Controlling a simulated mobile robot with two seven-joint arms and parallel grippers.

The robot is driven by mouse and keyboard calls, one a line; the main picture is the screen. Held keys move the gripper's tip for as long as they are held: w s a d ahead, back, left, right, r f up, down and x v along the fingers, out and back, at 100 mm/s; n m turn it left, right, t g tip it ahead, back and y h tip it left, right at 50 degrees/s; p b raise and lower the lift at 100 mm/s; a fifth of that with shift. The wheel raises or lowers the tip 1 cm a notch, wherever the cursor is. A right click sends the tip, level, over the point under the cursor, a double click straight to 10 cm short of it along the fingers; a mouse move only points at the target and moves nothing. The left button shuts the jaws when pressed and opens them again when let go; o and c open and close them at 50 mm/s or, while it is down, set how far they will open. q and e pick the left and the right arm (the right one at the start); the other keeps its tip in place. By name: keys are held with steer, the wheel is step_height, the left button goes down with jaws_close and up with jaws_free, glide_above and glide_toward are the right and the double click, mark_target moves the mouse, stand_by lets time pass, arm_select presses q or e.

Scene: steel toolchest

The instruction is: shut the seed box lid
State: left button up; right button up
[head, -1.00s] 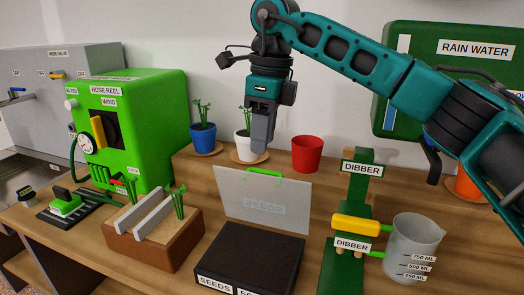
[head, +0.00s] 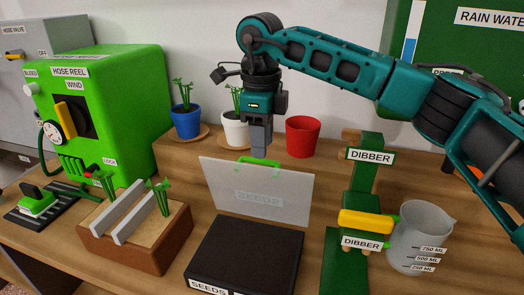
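The seed box (head: 245,255) is a dark, low box labelled SEEDS on the bench at the front middle. Its pale translucent lid (head: 285,200) stands upright at the box's back edge, so the box is open. A green handle (head: 260,161) is on the lid's top edge. My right gripper (head: 261,150) points down just above the handle, its grey fingers together and holding nothing visible. Its tips are close to the handle; I cannot tell whether they touch it. My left gripper is out of view.
A planter (head: 150,250) with seedlings stands left of the box. The dibber stand (head: 345,260) and a measuring jug (head: 415,245) stand to the right. Blue, white and red pots (head: 303,137) stand on the raised shelf behind. The green hose reel (head: 110,110) is at left.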

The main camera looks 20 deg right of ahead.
mark_target(260, 187)
steer(key=shift+w+f, duration=0.1)
steer(key=shift+f, duration=1.45)
jaws_close()
